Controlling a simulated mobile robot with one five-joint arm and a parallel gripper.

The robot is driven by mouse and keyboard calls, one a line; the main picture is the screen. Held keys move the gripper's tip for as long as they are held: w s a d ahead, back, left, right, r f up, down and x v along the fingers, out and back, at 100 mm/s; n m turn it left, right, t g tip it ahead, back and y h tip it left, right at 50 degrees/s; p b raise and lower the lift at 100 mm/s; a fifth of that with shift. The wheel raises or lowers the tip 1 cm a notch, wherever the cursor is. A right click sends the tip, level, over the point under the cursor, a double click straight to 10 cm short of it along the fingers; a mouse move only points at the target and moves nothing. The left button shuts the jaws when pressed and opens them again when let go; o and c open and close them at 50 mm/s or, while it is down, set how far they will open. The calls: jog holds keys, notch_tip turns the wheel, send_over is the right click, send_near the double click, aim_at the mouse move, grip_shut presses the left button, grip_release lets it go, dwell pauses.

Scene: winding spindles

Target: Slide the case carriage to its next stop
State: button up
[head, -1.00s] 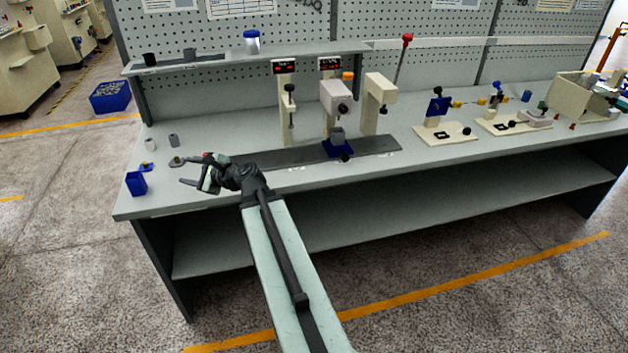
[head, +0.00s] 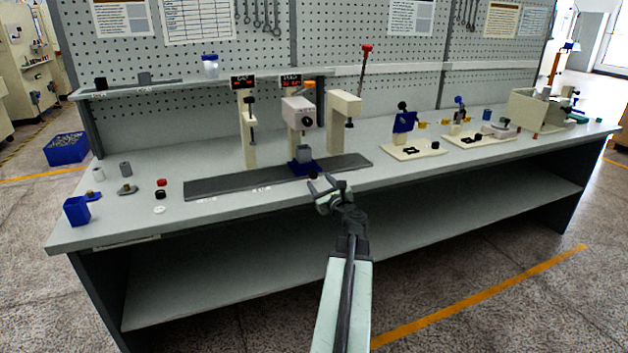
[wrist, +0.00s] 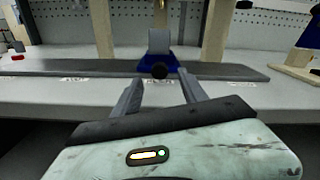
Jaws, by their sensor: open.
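The case carriage (head: 303,168) is a blue base holding a grey block, with a dark round knob (head: 313,175) on its front. It sits on a dark flat rail (head: 230,184), right of the rail's middle, under the middle station (head: 299,112). In the wrist view the carriage (wrist: 172,64) stands straight ahead, with its black knob (wrist: 159,71) facing me. My gripper (head: 319,184) is open at the bench's front edge, just short of the knob. In the wrist view its two fingers (wrist: 160,86) spread to either side of the knob, apart from it.
Cream posts (head: 248,130) and (head: 343,118) stand behind the rail on both sides of the middle station. Fixtures on cream plates (head: 413,150) stand to the right. The bench front between is clear.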

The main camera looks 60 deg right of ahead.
aim_at(314, 176)
jog(key=x, duration=0.4)
jog(key=shift+w+d, duration=0.2)
jog(key=shift+w, duration=0.15)
jog(key=shift+c, duration=0.3)
grip_shut()
jog(key=shift+a, duration=0.15)
dwell(0.6)
